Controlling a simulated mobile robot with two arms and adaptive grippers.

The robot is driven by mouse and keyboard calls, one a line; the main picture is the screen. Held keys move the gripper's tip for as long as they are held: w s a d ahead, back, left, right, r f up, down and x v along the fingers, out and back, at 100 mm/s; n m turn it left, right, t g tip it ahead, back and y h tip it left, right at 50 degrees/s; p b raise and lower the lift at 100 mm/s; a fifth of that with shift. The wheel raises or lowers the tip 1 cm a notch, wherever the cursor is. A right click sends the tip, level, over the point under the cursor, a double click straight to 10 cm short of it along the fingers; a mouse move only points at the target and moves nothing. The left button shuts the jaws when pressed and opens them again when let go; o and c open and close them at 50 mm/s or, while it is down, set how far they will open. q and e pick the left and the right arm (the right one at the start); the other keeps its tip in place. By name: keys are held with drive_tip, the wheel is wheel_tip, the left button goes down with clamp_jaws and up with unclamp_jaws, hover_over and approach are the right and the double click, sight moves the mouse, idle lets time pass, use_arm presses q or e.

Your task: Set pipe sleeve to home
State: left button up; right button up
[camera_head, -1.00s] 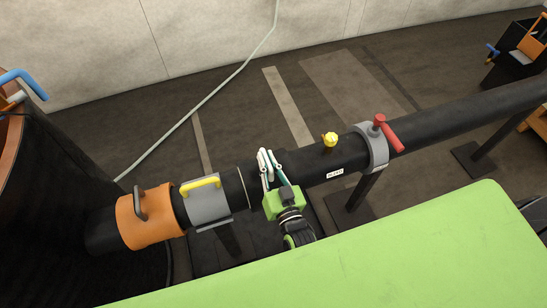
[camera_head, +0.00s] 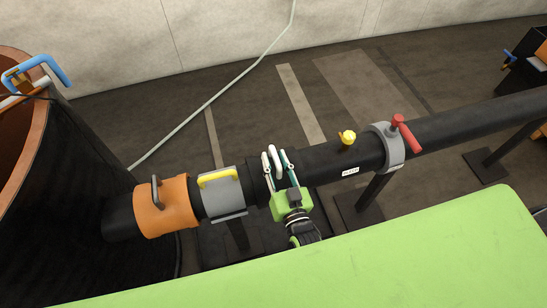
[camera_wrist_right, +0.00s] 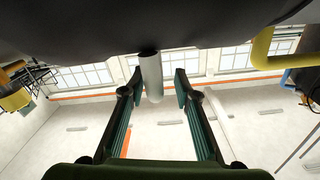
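The black pipe sleeve (camera_head: 256,184) sits around the long dark pipe (camera_head: 318,161), just right of a grey clamp-like sleeve. Its pale handle (camera_head: 275,154) stands up from it. My right gripper (camera_head: 279,165) is at this handle, with one finger on each side. In the right wrist view the handle (camera_wrist_right: 152,78) is a light grey bar between the open fingers (camera_wrist_right: 159,88). The sleeve's underside is hidden. My left gripper is not in view.
A grey sleeve (camera_head: 222,197) with a yellow handle and an orange sleeve (camera_head: 166,212) lie left on the pipe. A yellow knob (camera_head: 347,137) and a grey collar with a red lever (camera_head: 405,134) stand right. A green surface (camera_head: 330,275) fills the front.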

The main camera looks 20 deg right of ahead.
drive_tip(key=s, duration=1.1)
drive_tip(key=shift+s, duration=0.1)
drive_tip(key=s+f+n+g+y, duration=0.15)
drive_tip(key=s+f+g, duration=0.25)
drive_tip(key=f, duration=0.8)
drive_tip(key=s+f+n+g, duration=0.2)
drive_tip(key=s+f+g, duration=0.25)
drive_tip(key=f, duration=0.75)
drive_tip(key=s+d+f+g+h, duration=0.1)
drive_tip(key=s+d+f+g, duration=0.3)
drive_tip(key=s+f, duration=0.4)
drive_tip(key=s+d+f+g+h, duration=0.1)
drive_tip(key=s+d+f+g, duration=0.3)
drive_tip(key=s, duration=0.9)
wheel_tip(320, 180, down, 4)
drive_tip(key=d, duration=0.3)
drive_tip(key=shift+s+n, duration=0.35)
drive_tip(key=shift+f+g, duration=0.1)
drive_tip(key=shift+g, duration=0.15)
